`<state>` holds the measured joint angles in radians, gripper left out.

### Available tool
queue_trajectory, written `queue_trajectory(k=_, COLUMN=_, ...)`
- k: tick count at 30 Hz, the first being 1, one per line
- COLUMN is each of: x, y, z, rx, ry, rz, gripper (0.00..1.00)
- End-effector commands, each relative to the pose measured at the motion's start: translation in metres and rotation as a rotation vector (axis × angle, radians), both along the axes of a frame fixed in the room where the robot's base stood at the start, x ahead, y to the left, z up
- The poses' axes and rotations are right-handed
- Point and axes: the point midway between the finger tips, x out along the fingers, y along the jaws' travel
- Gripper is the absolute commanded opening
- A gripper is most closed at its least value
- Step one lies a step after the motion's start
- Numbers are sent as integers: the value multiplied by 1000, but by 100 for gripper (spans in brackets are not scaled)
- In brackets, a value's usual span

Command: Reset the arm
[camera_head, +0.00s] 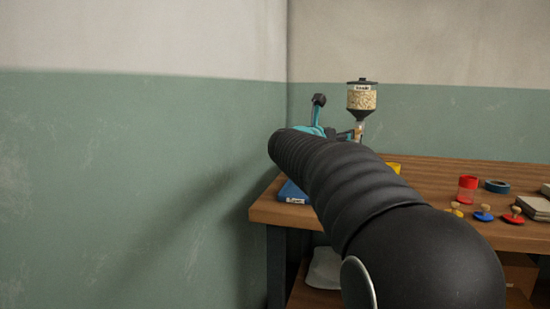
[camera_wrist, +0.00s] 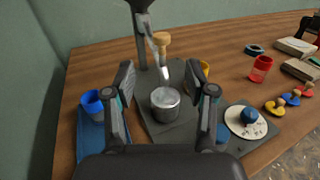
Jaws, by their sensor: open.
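In the wrist view my gripper (camera_wrist: 160,70) is open, with a finger on each side and nothing clasped.
A wooden table (camera_head: 440,172) stands by the wall corner. A hopper (camera_head: 362,98) rises at the back. A blue tray (camera_wrist: 90,135) with a blue cup (camera_wrist: 91,104) lies left. A red cup (camera_wrist: 261,68), tape roll (camera_wrist: 254,50) and several coloured knobbed pieces are right.

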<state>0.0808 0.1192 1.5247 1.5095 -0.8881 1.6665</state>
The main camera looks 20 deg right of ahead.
Motion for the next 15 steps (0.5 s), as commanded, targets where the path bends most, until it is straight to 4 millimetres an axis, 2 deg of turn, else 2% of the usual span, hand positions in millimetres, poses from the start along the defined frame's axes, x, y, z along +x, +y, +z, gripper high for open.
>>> queue_trajectory(k=5, x=-1, y=10, z=8, rx=-70, ry=48, rz=58, gripper=56)
queue_trajectory(k=8, x=-5, y=34, z=20, rx=-224, ry=157, rz=179, gripper=56)
queue_trajectory(k=12, x=-18, y=92, z=23, rx=-579, ry=395, rz=413, gripper=56)
queue_trajectory(k=15, x=-38, y=137, z=7, rx=-864, ry=576, rz=577, gripper=56)
